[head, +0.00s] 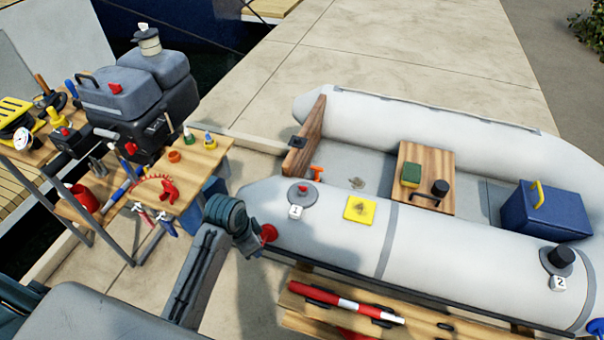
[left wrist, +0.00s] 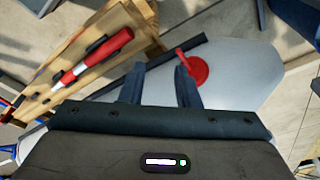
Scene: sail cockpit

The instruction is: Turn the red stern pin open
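The red stern pin (head: 268,233) is on the near side of the grey inflatable boat's stern tube (head: 330,225), close to its tapered end. In the left wrist view the pin (left wrist: 199,72) is a red disc with a short red lever pointing up and to the left. My left gripper (left wrist: 160,70) is open, with nothing between its fingers. Its right fingertip appears next to the lever; I cannot tell whether they touch. In the head view my left wrist is beside the pin, and the fingers are mostly hidden. My right gripper is not in view.
A wooden rack (head: 300,318) with a red and white cylinder (head: 345,302) stands along the boat's near side. A bench (head: 195,170) with tools and an outboard motor (head: 150,100) stand at the left. A yellow patch (head: 360,209) lies on the tube.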

